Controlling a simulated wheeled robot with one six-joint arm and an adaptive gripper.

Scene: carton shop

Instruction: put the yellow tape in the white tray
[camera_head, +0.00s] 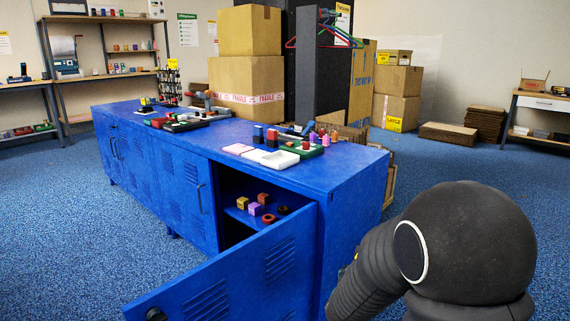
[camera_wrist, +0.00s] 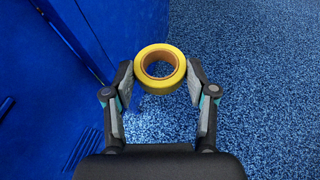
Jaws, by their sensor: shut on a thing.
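The yellow tape (camera_wrist: 160,87) is a ring with a brown core, held between the two fingers of my gripper (camera_wrist: 160,74) in the wrist view. Blue carpet lies below it, with a blue cabinet surface to the left. In the head view my arm fills the lower right and mostly hides the gripper and tape. The white tray (camera_head: 279,160) is shallow and sits on the blue cabinet top (camera_head: 325,172), near its front edge. My arm is to the right of the cabinet, apart from the tray.
A pink tray (camera_head: 239,149) and a green tray (camera_head: 302,151) with small items flank the white tray. The cabinet door (camera_head: 240,280) stands open, showing blocks and rings on a shelf. Cartons (camera_head: 247,80) stand behind. Carpet is clear at the right.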

